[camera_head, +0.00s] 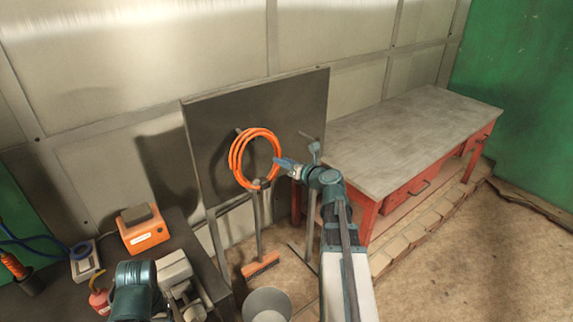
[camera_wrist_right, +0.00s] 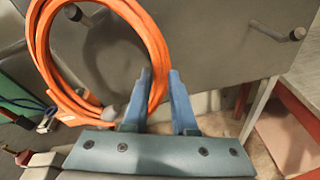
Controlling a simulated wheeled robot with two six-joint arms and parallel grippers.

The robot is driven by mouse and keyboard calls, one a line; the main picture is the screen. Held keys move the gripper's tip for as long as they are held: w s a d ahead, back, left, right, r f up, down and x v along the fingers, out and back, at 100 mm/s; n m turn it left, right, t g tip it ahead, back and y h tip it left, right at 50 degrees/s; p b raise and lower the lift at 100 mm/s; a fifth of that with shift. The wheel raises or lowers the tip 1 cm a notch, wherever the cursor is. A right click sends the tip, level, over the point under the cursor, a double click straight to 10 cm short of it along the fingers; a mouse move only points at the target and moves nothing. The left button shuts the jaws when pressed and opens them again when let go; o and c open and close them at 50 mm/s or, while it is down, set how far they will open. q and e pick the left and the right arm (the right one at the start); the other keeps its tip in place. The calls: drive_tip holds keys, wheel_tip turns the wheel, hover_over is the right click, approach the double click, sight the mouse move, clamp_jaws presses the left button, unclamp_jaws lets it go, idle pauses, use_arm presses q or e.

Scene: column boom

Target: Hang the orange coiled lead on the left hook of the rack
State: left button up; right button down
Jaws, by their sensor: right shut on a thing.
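The orange coiled lead (camera_head: 235,158) is a ring of several turns in front of the dark rack board (camera_head: 300,105); it also shows in the right wrist view (camera_wrist_right: 42,45). My right gripper (camera_head: 280,163) is shut on the right side of the ring; in the right wrist view the strands pass between its blue fingers (camera_wrist_right: 158,82). The left hook (camera_wrist_right: 75,12) shows inside the ring in the right wrist view. I cannot tell whether the lead touches it. The right hook (camera_wrist_right: 297,33) is bare. My left gripper's fingers are not visible.
A red bench (camera_head: 415,135) with a grey top stands right of the rack. A broom (camera_head: 261,265) and a grey bucket (camera_head: 267,304) are below the board. An orange box (camera_head: 146,236) sits on the dark table at left. Open floor lies at lower right.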

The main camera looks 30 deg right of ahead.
drive_tip(key=shift+r+x, duration=0.2)
drive_tip(key=shift+x, duration=0.75)
drive_tip(key=shift+r+x, duration=0.2)
drive_tip(key=shift+x, duration=0.7)
drive_tip(key=shift+w+a+f+b, duration=0.1)
drive_tip(key=shift+w+f+b, duration=0.55)
drive_tip(key=shift+f+b, duration=0.15)
drive_tip(key=c, duration=0.6)
unclamp_jaws()
drive_tip(key=shift+f, duration=0.1)
drive_tip(key=shift+c, duration=0.2)
drive_tip(key=p+v, duration=0.2)
drive_tip(key=v, duration=1.2)
drive_tip(key=shift+p, duration=0.4)
drive_tip(key=shift+w, duration=0.1)
